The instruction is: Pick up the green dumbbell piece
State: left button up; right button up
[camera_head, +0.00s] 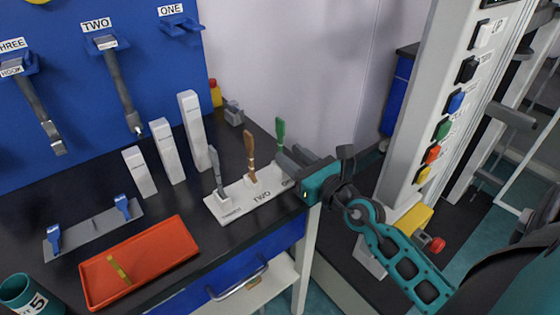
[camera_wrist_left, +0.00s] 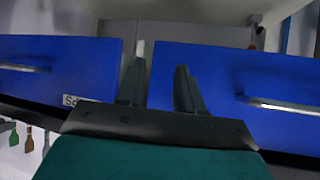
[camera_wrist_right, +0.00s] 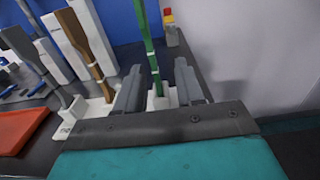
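The green dumbbell piece (camera_head: 280,133) stands upright at the right end of the white holder (camera_head: 232,215), which is labelled TWO. A brown piece (camera_head: 250,150) and a grey piece (camera_head: 216,172) stand in the same holder. My right gripper (camera_head: 286,155) is at the green piece's lower part, hiding its base in the head view. In the right wrist view the fingers (camera_wrist_right: 158,68) are apart, with the green piece (camera_wrist_right: 147,40) showing upright between them. I cannot tell whether they touch it. My left gripper (camera_wrist_left: 158,68) is open and empty, facing blue drawers.
An orange tray (camera_head: 165,225) holds a yellow strip. White blocks (camera_head: 192,130) stand behind the holder, and a grey plate (camera_head: 90,230) with blue clamps lies left. A machine column with coloured buttons (camera_head: 442,130) stands right of my right arm.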

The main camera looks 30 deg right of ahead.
jog(key=shift+w+a, duration=0.2)
jog(key=shift+w, duration=0.7)
jog(key=shift+w+a, duration=0.2)
jog(key=shift+w, duration=0.75)
jog(key=shift+w+a, duration=0.2)
jog(key=shift+w, duration=0.7)
jog(key=shift+c, duration=0.2)
grip_shut()
